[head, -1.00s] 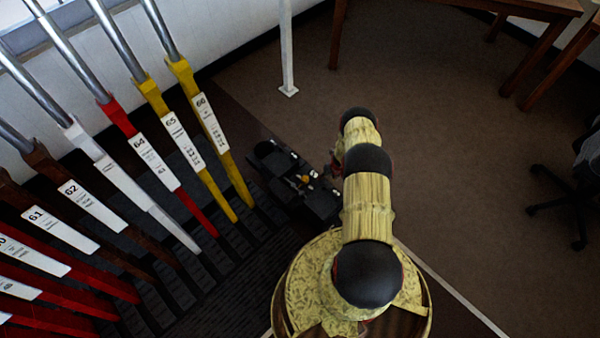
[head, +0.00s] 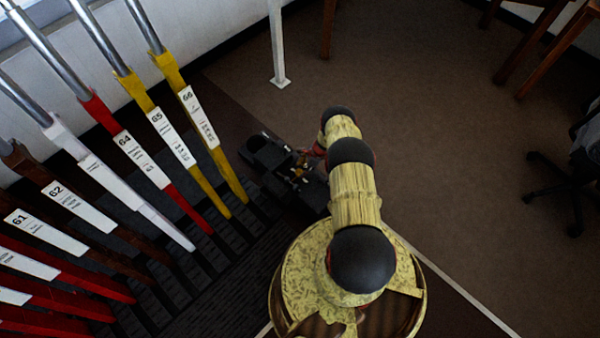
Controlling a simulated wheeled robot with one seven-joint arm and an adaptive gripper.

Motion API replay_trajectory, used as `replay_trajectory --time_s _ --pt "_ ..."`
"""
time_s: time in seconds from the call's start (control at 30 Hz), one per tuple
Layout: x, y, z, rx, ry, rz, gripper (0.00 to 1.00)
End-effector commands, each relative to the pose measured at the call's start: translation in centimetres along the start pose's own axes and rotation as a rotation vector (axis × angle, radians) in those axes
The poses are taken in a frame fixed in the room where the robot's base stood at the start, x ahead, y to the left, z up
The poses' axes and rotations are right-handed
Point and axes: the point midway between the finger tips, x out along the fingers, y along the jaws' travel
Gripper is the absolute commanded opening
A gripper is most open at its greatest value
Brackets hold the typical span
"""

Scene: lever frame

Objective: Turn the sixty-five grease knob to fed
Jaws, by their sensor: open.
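A low black unit (head: 270,155) stands on the floor at the end of the lever row, left of my arm. Small yellow and pale parts (head: 298,172) show on it, too small to tell which is the sixty-five grease knob or how it is set. My gripper (head: 311,158) is at the end of my arm, over the right side of this unit and close to the small parts. It is open, but its fingers are mostly hidden by my arm and dark against the unit. I cannot tell whether it touches a knob.
The yellow lever labelled 65 (head: 172,137) stands between red lever 64 (head: 142,158) and yellow lever 66 (head: 199,117). More levers fill the left. A white post (head: 276,45) stands behind the unit. Brown floor (head: 450,170) to the right is clear up to a chair (head: 560,190).

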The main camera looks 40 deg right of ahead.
Motion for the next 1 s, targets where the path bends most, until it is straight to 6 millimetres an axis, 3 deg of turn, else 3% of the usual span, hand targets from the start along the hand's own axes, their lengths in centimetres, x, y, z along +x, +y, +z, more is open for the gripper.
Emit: replay_trajectory --time_s 0.2,0.57,1.0 --pt "2.5 -0.1 0.0 -0.001 0.000 -0.001 0.49" --pt "2.7 -0.1 0.0 0.001 0.000 -0.002 0.48" --pt "2.7 -0.1 0.0 0.001 0.000 -0.002 0.23"
